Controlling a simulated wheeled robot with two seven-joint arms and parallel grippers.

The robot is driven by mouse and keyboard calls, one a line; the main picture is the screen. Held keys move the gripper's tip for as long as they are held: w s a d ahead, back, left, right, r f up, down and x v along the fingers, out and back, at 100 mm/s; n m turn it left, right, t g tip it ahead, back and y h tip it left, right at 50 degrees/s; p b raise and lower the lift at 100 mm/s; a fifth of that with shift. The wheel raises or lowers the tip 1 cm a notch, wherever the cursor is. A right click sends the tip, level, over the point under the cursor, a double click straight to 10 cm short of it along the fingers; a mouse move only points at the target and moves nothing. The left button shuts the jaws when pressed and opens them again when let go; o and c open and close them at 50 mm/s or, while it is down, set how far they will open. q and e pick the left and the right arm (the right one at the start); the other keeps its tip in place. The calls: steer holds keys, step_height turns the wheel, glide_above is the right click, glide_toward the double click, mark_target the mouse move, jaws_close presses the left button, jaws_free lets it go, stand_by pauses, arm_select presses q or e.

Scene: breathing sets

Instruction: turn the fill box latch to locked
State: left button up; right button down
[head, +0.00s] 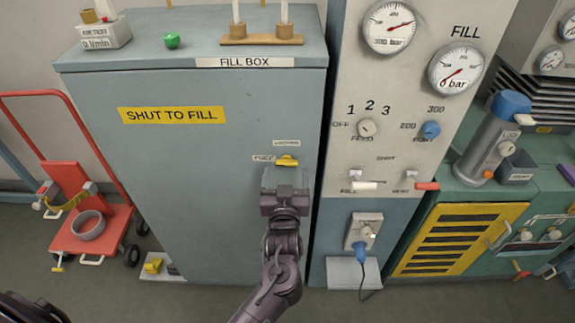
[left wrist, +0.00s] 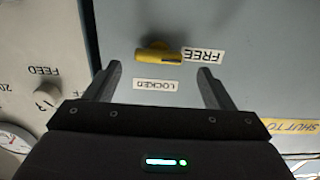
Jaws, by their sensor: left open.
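The fill box (head: 220,120) is a tall grey-blue cabinet with its door shut. Its yellow latch (head: 287,161) lies about level on the door near the right edge, beside the FREE label (head: 262,157) and below the LOCKED label (head: 287,142). My left gripper (head: 286,178) is in front of the door, just below the latch in the head view. In the left wrist view, which is upside down, the latch (left wrist: 158,56) shows ahead between the two spread, empty fingers, apart from them. The gripper hides the door behind it. My right gripper is not in view.
A panel with gauges, knobs and levers (head: 366,185) stands close right of the box. A blue plug with cable (head: 360,250) is below. A red trolley (head: 90,225) is at left. A green ball-like item (head: 172,40) and wooden stand (head: 262,40) sit on the box top.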

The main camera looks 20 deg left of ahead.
mark_target(288, 165)
arm_select(q)
steer(key=shift+x, duration=1.2)
steer(key=shift+w, duration=0.25)
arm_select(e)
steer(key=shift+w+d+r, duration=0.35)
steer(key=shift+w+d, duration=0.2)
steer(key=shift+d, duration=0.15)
arm_select(q)
steer(key=c, duration=1)
steer(key=shift+w+d+r+m+p, duration=0.1)
steer(key=shift+r+m+p, duration=0.05)
steer(key=shift+m+p, duration=1.6)
steer(key=m+p, duration=0.1)
steer(key=m, duration=0.2)
steer(key=shift+p, duration=0.4)
steer(key=shift+f+m+p, duration=0.2)
steer(key=shift+m+p, duration=0.3)
steer(key=shift+m, duration=0.65)
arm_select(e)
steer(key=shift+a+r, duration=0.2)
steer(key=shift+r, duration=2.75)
